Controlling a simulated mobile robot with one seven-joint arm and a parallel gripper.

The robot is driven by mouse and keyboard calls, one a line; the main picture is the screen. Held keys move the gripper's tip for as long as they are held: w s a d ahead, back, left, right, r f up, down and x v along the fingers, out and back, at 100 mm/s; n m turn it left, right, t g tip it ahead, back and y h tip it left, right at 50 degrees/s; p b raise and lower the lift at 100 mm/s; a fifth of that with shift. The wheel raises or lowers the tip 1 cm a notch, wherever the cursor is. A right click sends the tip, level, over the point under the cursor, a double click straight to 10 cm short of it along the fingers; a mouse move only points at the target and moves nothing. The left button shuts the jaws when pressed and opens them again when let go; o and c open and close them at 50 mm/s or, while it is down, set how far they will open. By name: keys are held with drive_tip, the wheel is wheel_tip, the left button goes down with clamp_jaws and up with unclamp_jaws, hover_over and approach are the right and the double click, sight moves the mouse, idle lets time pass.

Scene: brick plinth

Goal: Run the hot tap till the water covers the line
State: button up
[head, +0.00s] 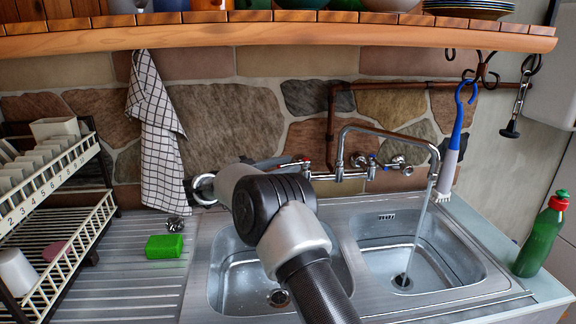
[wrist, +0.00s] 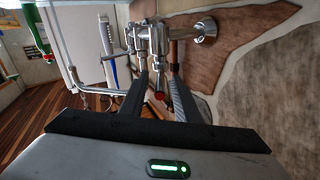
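The tap is a chrome wall mixer with a curved spout (head: 388,133), and a thin stream of water (head: 418,228) falls from it into the right basin (head: 455,262). The stream lands by a dark drain (head: 403,281); I make out no standing water or marked line. The red-marked hot tap (head: 305,161) is on the left, the blue-marked one (head: 372,159) on the right. My gripper (head: 290,163) reaches the hot tap. In the wrist view the red tip (wrist: 159,96) shows between my two parted fingers; whether they touch the handle is unclear.
The left basin (head: 240,285) lies under my arm. A green sponge (head: 164,246) and a steel scourer (head: 176,224) sit on the drainer. A green bottle (head: 541,238) stands at right. A blue-handled brush (head: 459,130) and a dark plug (head: 511,129) on a chain hang near the spout.

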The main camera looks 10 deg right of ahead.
drive_tip(key=v, duration=1.6)
drive_tip(key=shift+a, duration=0.25)
drive_tip(key=shift+s, duration=0.15)
idle(6.0)
